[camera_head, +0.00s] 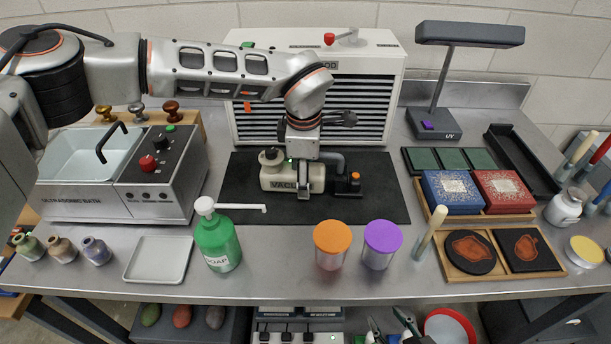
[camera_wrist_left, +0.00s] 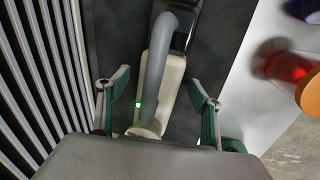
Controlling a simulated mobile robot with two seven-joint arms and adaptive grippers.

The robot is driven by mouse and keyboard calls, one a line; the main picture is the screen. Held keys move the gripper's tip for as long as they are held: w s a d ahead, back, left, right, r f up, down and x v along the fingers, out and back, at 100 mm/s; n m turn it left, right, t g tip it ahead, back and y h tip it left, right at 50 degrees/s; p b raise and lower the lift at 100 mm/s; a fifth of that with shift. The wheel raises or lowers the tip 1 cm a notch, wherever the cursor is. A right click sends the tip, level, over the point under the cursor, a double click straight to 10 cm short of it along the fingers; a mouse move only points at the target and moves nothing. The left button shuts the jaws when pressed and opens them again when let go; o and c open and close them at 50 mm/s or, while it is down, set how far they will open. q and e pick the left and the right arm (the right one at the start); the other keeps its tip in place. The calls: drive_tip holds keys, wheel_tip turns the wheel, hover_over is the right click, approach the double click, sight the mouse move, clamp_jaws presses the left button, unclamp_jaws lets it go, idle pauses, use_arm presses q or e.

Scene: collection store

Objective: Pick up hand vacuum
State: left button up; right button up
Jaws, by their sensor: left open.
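The hand vacuum (camera_head: 273,184) is a cream body with a dark grey handle and an orange button, lying on a black mat (camera_head: 385,205). My left arm reaches over it from the left, and the left gripper partly hides it in the head view. In the left wrist view the left gripper (camera_wrist_left: 158,84) is open, its two fingers on either side of the vacuum's cream body (camera_wrist_left: 177,80) and grey handle, with visible gaps. My right gripper (camera_head: 387,319) is at the bottom edge of the head view, below the table front, its fingers apart and empty.
A slatted white hood (camera_head: 385,70) stands behind the mat. An ultrasonic bath (camera_head: 155,190) is at left. A green soap bottle (camera_head: 217,245), an orange-lidded jar (camera_head: 332,240) and a purple-lidded jar (camera_head: 382,240) stand in front. Boxes and trays fill the right.

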use_arm(q)
drive_tip(key=c, duration=1.5)
drive_tip(key=shift+c, duration=1.1)
drive_tip(key=shift+r, duration=0.25)
clamp_jaws()
wheel_tip(320, 180, up, 20)
drive_tip(key=shift+f+b, duration=0.2)
drive_tip(key=shift+b, duration=0.1)
drive_tip(key=o, duration=0.6)
unclamp_jaws()
drive_tip(key=shift+c, duration=0.9)
